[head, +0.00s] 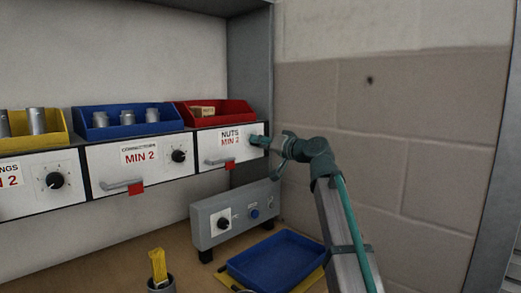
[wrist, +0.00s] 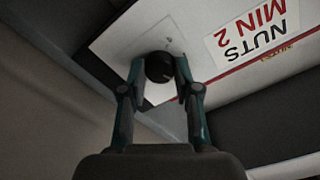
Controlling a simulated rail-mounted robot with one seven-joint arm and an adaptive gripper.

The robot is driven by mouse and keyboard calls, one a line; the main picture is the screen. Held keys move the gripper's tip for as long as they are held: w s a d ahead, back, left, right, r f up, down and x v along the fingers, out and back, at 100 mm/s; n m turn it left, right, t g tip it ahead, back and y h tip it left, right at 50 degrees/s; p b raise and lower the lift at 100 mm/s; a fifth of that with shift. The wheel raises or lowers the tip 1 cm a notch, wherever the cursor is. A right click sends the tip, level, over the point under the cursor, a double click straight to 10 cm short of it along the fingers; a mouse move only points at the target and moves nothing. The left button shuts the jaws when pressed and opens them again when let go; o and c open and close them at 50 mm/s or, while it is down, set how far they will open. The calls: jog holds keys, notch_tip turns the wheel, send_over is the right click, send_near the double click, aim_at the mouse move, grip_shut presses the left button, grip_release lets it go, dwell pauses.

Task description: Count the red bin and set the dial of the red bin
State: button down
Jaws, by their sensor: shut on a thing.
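The red bin (head: 240,107) sits on the shelf at the right end of the row in the head view. One tan box (head: 203,111) shows above its rim; the bin's floor is hidden. The panel below it (head: 213,157) reads NUTS MIN 2. My gripper (head: 262,141) is at the right end of that panel and hides the dial in the head view. In the wrist view, my gripper (wrist: 159,82) has its two fingers on either side of the black round dial (wrist: 159,66) and is shut on it. The dial's pointer cannot be made out.
A blue bin (head: 140,130) and a yellow bin (head: 62,137) stand left, with grey cylinders. Below are a grey control box (head: 208,222), a blue tray (head: 275,262) and a cup (head: 160,286) with yellow strips. A brick wall (head: 420,130) is close on the right.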

jog(key=shift+n, duration=0.4)
jog(key=c, duration=0.8)
grip_release()
jog(key=v, duration=1.2)
